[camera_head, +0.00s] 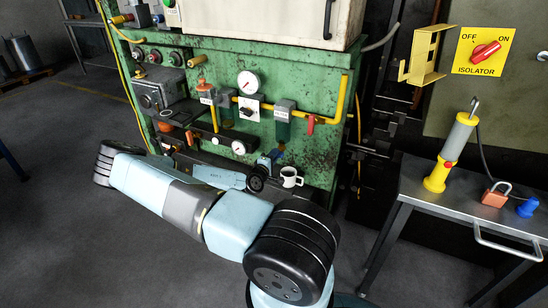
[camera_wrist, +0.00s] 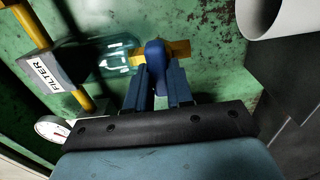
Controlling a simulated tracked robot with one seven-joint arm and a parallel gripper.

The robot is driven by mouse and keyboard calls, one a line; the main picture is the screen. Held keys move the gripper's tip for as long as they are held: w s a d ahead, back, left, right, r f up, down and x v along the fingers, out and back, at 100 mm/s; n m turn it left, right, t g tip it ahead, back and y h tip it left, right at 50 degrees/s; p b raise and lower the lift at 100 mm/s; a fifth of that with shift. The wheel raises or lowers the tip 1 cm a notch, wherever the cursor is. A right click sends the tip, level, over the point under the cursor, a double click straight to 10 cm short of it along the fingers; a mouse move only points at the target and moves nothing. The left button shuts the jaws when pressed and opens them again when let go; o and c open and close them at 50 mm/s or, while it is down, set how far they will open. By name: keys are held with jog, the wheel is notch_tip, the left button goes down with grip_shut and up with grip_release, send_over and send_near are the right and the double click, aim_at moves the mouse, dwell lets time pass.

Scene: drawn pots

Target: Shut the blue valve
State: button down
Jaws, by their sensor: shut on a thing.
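The blue valve handle (camera_wrist: 154,54) sits on a short brass fitting (camera_wrist: 178,49) beside a clear filter bowl (camera_wrist: 107,60). My gripper (camera_wrist: 159,75) has one dark finger on each side of the handle and is shut on it. The fingers hide the lower part of the handle. In the head view the blue valve (camera_head: 275,154) is a small patch low on the green panel, right at my gripper (camera_head: 266,163). My own arm reaches across to it from the front.
A gauge (camera_head: 238,147) and the green panel (camera_head: 325,145) are close by. A red-handled valve (camera_head: 310,124) is higher right.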

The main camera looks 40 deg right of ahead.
jog(key=shift+w+r, duration=0.1)
jog(key=shift+w, duration=0.15)
jog(key=c, duration=1)
grip_release()
jog(key=shift+s, duration=0.1)
jog(key=v, duration=1.3)
jog(key=shift+a+f, duration=0.25)
jog(key=shift+a, duration=0.1)
jog(key=shift+s, duration=0.15)
